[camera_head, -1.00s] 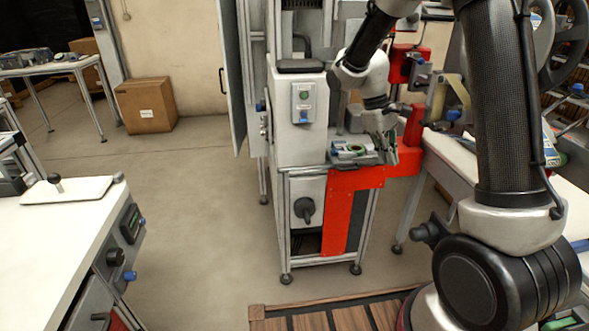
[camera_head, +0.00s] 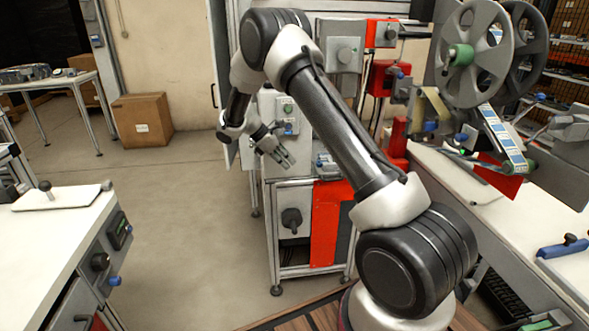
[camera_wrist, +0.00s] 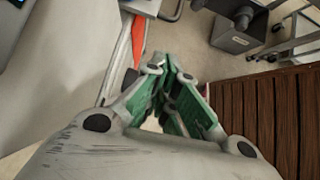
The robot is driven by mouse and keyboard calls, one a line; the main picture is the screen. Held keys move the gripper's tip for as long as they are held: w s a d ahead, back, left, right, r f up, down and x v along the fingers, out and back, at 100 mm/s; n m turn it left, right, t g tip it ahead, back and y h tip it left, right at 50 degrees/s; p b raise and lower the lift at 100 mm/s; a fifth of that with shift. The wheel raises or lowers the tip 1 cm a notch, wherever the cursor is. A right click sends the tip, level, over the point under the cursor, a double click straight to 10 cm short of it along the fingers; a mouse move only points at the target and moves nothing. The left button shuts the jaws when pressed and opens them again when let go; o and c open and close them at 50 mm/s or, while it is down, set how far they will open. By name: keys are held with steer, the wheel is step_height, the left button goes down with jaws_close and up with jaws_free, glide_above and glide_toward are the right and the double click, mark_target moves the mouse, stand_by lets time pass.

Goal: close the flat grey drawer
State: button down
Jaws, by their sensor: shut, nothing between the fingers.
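I cannot surely pick out the flat grey drawer. A small flat grey ledge with a blue part (camera_head: 325,166) shows at the front of the middle machine, beside the red panel (camera_head: 327,222); my arm hides much of it. I cannot tell whether it is the drawer or how far it stands out. My gripper (camera_head: 288,162) is in front of this machine, just left of the ledge, with its fingers pointing down and right. In the wrist view my gripper (camera_wrist: 170,68) has its green-sided fingers together at the tips, with nothing held.
A white worktop (camera_head: 60,225) with a grey front and knobs stands at the left. A bench with large grey reels (camera_head: 476,55) stands at the right. A cardboard box (camera_head: 142,119) lies by the back wall. The floor between left worktop and machine is clear.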

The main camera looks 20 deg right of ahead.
steer(key=d+r+x, duration=0.1)
steer(key=d+x, duration=0.1)
steer(key=x, duration=1)
steer(key=shift+s+r, duration=0.25)
steer(key=s+d, duration=0.3)
steer(key=d, duration=0.8)
steer(key=s+d, duration=0.3)
steer(key=d, duration=0.8)
steer(key=shift+s, duration=0.2)
